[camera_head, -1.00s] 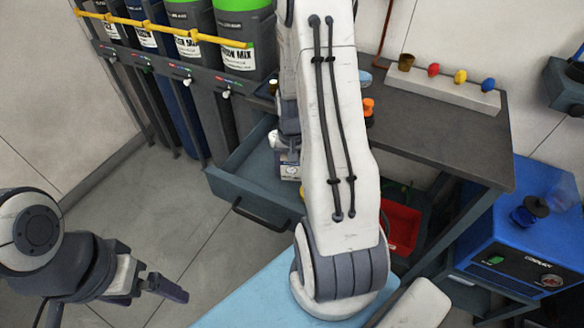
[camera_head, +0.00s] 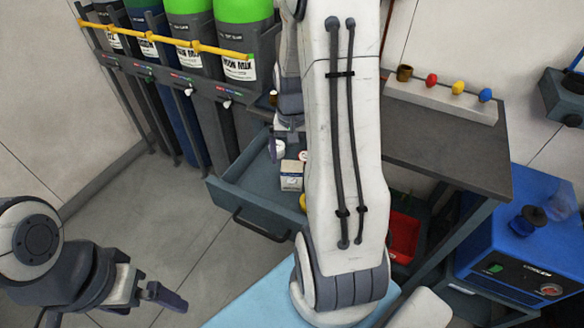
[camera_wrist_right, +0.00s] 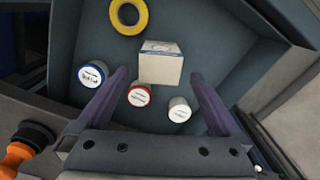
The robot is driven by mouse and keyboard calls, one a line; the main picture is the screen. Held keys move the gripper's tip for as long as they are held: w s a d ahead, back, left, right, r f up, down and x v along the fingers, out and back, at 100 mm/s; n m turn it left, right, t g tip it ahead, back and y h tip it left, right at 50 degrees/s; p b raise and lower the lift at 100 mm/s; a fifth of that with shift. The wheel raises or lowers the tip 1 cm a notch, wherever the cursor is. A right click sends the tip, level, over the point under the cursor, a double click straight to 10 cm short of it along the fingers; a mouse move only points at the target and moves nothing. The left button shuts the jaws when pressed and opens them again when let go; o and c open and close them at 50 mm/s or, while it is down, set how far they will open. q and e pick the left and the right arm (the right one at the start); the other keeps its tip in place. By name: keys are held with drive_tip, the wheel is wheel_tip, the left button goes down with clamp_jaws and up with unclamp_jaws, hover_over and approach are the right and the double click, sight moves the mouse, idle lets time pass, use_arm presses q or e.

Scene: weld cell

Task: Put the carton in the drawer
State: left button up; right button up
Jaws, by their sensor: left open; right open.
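The carton (camera_head: 291,177) is a small white box with a dark label. It rests on the floor of the open drawer (camera_head: 244,181), and the right wrist view also shows it (camera_wrist_right: 160,66). My right gripper (camera_wrist_right: 158,82) is open above the drawer, with a finger on each side of the view and the carton apart from it. In the head view my right arm hides much of that gripper and part of the drawer. My left gripper (camera_head: 150,296) is open and empty at the lower left, away from the drawer.
In the drawer lie a yellow tape ring (camera_wrist_right: 128,14) and blue-rimmed (camera_wrist_right: 92,74), red-rimmed (camera_wrist_right: 139,95) and white (camera_wrist_right: 179,109) round containers. Gas cylinders (camera_head: 187,30) stand behind a yellow rail at the left. A blue machine (camera_head: 520,240) stands right.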

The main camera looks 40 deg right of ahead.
sight(291, 167)
drive_tip(key=shift+r, duration=1.5)
drive_tip(key=shift+f, duration=0.15)
wheel_tip(291, 167, down, 12)
drive_tip(key=shift+b, duration=0.6)
drive_tip(key=shift+r, duration=1.55)
drive_tip(key=shift+a, duration=0.15)
